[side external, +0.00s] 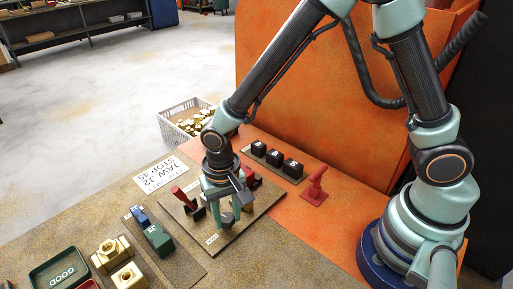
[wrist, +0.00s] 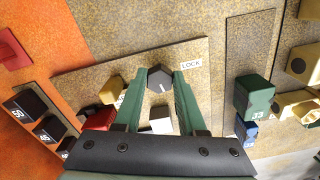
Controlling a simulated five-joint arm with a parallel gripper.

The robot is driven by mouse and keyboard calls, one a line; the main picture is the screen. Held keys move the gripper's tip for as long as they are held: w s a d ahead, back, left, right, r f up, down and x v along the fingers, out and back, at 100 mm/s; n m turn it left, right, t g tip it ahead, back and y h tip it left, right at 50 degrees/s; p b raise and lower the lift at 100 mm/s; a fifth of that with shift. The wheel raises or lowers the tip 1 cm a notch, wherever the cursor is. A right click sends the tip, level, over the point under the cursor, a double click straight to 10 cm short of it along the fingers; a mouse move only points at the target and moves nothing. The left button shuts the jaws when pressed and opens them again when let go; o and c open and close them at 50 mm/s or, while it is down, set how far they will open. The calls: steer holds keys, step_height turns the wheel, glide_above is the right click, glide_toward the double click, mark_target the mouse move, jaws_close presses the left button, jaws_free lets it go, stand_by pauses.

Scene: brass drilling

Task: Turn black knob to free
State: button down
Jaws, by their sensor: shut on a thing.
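The black knob (wrist: 160,78) stands on a tan speckled board (wrist: 118,75) in the wrist view. A short pale line marks its top; I cannot tell exactly where that line points. A white LOCK label (wrist: 191,65) lies on the board just right of the knob. No FREE label is readable. My gripper (wrist: 161,76) is shut on the knob, one green finger on each side. In the side external view my gripper (side external: 228,214) points down at the front part of the board, and the knob (side external: 226,220) shows between its fingers.
A red-handled clamp (side external: 180,194) stands on the board left of my gripper. Black numbered blocks (side external: 275,157) and a red handle (side external: 315,183) stand to the right. Green block (side external: 159,239), brass parts (side external: 112,252) and the GOOD tray (side external: 60,270) are left. A crate (side external: 187,117) is behind.

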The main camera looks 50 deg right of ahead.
mark_target(227, 219)
steer(key=shift+m, duration=1.1)
steer(key=shift+c, duration=2.4)
jaws_free()
step_height(227, 219, up, 12)
steer(key=shift+r, duration=0.1)
